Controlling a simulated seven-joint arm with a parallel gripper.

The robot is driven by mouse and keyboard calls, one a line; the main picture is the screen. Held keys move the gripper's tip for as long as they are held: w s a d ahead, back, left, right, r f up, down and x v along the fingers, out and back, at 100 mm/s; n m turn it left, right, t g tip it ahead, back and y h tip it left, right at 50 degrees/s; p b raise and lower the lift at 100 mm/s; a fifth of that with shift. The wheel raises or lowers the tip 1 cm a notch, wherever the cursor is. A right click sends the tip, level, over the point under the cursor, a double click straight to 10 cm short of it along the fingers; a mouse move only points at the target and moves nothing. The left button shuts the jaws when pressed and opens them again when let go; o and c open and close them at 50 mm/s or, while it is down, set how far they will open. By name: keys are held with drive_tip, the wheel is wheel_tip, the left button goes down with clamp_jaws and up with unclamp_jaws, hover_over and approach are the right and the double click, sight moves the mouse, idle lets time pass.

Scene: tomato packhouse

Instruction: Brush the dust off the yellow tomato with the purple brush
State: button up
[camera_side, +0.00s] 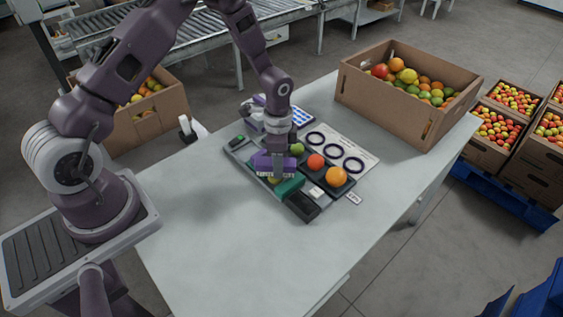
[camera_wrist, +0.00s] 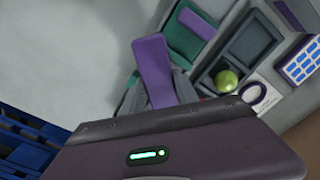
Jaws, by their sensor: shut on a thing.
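My gripper (camera_side: 279,150) is shut on the purple brush (camera_side: 263,162) and holds it low over the near part of the tray in the side view. The brush's pale bristles point down. A little of the yellow tomato (camera_side: 273,180) shows just under the bristles; most of it is hidden, and I cannot tell whether they touch. In the wrist view the purple handle (camera_wrist: 153,68) sticks out from between the fingers, and the yellow tomato is not visible. A green tomato (camera_side: 297,148), a red tomato (camera_side: 316,161) and an orange tomato (camera_side: 337,176) sit in dark tray cells.
A card with dark rings (camera_side: 335,150) lies behind the tomatoes. A cardboard box of fruit (camera_side: 405,100) stands at the back right. The table's front (camera_side: 240,250) is clear.

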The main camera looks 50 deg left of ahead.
sight(291, 162)
drive_tip(key=shift+w+d, duration=1.1)
drive_tip(key=shift+d, duration=0.05)
drive_tip(key=shift+s+a, duration=1.15)
drive_tip(key=shift+w+d, duration=1.15)
drive_tip(key=shift+r, duration=3)
